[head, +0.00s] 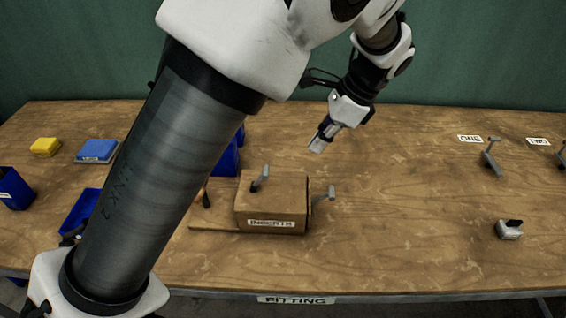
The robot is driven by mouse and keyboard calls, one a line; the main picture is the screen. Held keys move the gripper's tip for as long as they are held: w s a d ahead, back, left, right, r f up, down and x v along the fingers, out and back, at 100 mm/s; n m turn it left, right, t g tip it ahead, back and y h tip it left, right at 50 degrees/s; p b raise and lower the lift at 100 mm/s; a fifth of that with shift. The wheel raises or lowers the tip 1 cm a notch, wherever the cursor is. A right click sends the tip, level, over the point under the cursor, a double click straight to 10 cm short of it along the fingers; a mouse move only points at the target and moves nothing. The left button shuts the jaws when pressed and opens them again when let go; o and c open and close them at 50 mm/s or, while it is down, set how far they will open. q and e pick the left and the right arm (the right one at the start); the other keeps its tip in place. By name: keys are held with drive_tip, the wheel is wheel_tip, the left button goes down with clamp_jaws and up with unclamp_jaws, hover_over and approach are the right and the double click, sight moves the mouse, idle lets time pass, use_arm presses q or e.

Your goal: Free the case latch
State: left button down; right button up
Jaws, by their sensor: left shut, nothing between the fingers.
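A brown case (255,213) labelled INSERTS stands on the wooden table. A grey lever (260,178) rises from its top, and another grey lever (325,195) stands at its right side. I cannot tell for sure which of them is the latch. My left gripper (318,144) is shut and empty. It points down above the table, behind and to the right of the case, apart from it. My left arm hides part of the table left of the case. My right gripper is not in view.
Blue bins (14,190), a yellow block (45,147) and a blue block (97,150) are at the left. At the right are a grey lever (491,158) near label ONE (470,139), label TWO (538,142) and a small grey block (509,231). The table's middle right is clear.

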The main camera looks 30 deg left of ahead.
sight(260, 179)
use_arm(q)
drive_tip(key=x, duration=1)
drive_tip(key=shift+p, duration=0.4)
drive_tip(key=a, duration=0.1)
drive_tip(key=s+a+p, duration=0.1)
drive_tip(key=a, duration=0.1)
drive_tip(key=shift+s+r, duration=0.2)
drive_tip(key=shift+r, duration=0.05)
drive_tip(key=shift+s+a+r, duration=0.1)
drive_tip(key=shift+s+a, duration=0.15)
drive_tip(key=shift+s, duration=0.05)
drive_tip(key=shift+w+d, duration=0.1)
drive_tip(key=shift+w, duration=0.1)
